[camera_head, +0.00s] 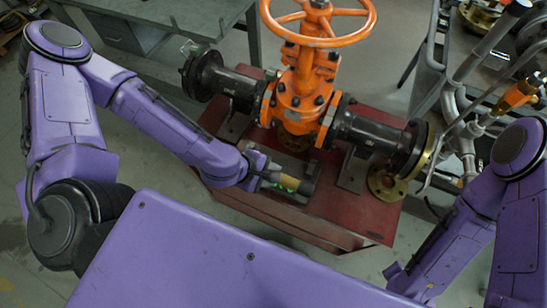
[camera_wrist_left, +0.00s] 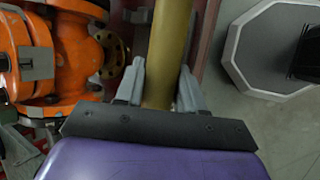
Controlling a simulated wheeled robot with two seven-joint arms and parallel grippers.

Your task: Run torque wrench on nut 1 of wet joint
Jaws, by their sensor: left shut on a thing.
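The orange gate valve (camera_head: 303,85) stands upright in the middle of the head view, with a dark flanged pipe piece on its left (camera_head: 228,85) and another on its right (camera_head: 375,135). My left gripper (camera_head: 290,186) is low in front of the valve, over the red stand. In the left wrist view its two grey fingers (camera_wrist_left: 161,85) are shut on a yellow-brown bar (camera_wrist_left: 168,40), which runs up out of the picture. I cannot tell whether this bar is the torque wrench. Nut 1 cannot be singled out. My right gripper is out of view.
The red stand (camera_head: 345,212) carries the valve, and a loose brass flange (camera_head: 387,184) lies on its right. Grey pipes and tools (camera_head: 480,85) crowd the right side. A grey workbench (camera_head: 180,15) stands at the back left. Floor shows at the front right.

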